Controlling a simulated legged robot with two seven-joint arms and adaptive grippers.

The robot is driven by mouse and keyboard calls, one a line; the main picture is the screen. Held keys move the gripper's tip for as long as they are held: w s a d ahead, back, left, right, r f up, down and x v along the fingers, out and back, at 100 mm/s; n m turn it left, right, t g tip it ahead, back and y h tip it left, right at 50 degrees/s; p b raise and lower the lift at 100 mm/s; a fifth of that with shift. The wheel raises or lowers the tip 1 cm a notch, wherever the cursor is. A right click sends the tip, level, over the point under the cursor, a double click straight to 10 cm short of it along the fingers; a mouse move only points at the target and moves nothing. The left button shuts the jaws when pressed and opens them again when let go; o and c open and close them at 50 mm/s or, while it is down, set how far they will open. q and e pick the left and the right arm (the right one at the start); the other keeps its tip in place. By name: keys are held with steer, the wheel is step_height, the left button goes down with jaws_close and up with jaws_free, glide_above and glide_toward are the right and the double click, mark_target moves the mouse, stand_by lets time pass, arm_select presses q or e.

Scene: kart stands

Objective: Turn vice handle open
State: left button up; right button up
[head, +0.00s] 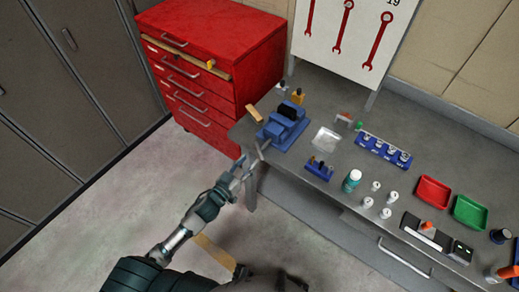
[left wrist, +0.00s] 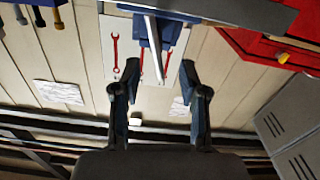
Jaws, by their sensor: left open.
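The blue vice (head: 285,128) sits on the left front corner of the grey workbench. Its thin grey handle (head: 262,150) hangs at the front side, just beyond my left gripper (head: 243,168). My left gripper is open, off the bench's front corner, with its fingers pointing toward the handle. A pale bar, apparently the handle (left wrist: 153,45), and the blue vice body (left wrist: 140,30) show ahead, between and beyond the fingertips. Contact is not visible. My right gripper is not in view.
A red drawer cabinet (head: 205,65) stands left of the workbench (head: 330,185). A clear tray (head: 325,140), a blue socket holder (head: 384,151), bottles and red (head: 433,192) and green trays (head: 470,212) occupy the bench. The floor to the left is clear.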

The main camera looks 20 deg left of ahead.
mark_target(261, 149)
arm_select(q)
steer(key=x, duration=0.7)
steer(key=shift+d, duration=0.4)
steer(key=shift+w, duration=0.25)
steer(key=shift+a, duration=0.1)
steer(key=shift+a, duration=0.1)
steer(key=c, duration=0.7)
steer(key=shift+s, duration=0.1)
jaws_close()
